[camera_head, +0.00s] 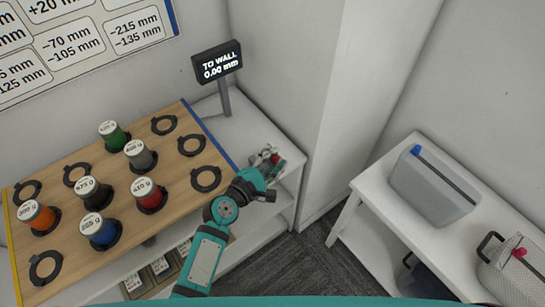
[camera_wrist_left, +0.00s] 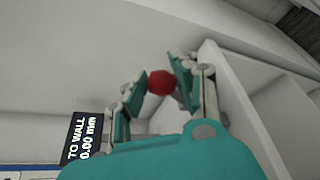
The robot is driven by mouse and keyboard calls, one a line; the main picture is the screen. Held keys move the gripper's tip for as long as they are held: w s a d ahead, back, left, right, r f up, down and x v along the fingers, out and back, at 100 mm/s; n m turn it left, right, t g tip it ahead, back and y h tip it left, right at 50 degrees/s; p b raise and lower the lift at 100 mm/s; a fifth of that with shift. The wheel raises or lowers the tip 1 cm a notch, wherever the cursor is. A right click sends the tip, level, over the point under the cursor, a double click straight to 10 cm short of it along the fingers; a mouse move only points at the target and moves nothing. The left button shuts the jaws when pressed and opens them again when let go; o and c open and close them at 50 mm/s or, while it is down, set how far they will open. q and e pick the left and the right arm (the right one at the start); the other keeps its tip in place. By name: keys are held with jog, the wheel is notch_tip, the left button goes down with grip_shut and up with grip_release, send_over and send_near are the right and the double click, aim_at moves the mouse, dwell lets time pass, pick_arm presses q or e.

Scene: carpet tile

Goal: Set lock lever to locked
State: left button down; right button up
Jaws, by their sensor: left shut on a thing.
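My left gripper (camera_head: 267,158) is at the right end of the white shelf unit, past the peg board. A small red knob (camera_head: 275,158) shows at its fingertips. In the left wrist view the round red knob (camera_wrist_left: 160,83) sits between the two fingers of my left gripper (camera_wrist_left: 158,72), and the gripper is shut on it. The knob may be the end of the lock lever; its stem and any lock markings are hidden. My right gripper is in no view.
A wooden board (camera_head: 165,150) with several weighted, coloured canisters is left of my arm. A display (camera_head: 217,62) reading "TO WALL 0.00 mm" stands behind it. A wall corner is close right of the gripper. A white table (camera_head: 352,186) holds grey boxes at right.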

pick_arm(q)
jog(key=shift+s+a+f, duration=0.2)
jog(key=shift+a+f, duration=0.05)
jog(key=shift+f, duration=0.35)
jog(key=c, duration=1.1)
grip_release()
jog(key=shift+o, duration=0.5)
jog(key=shift+r, duration=0.25)
jog(key=v, duration=1.2)
jog(key=shift+w, duration=0.1)
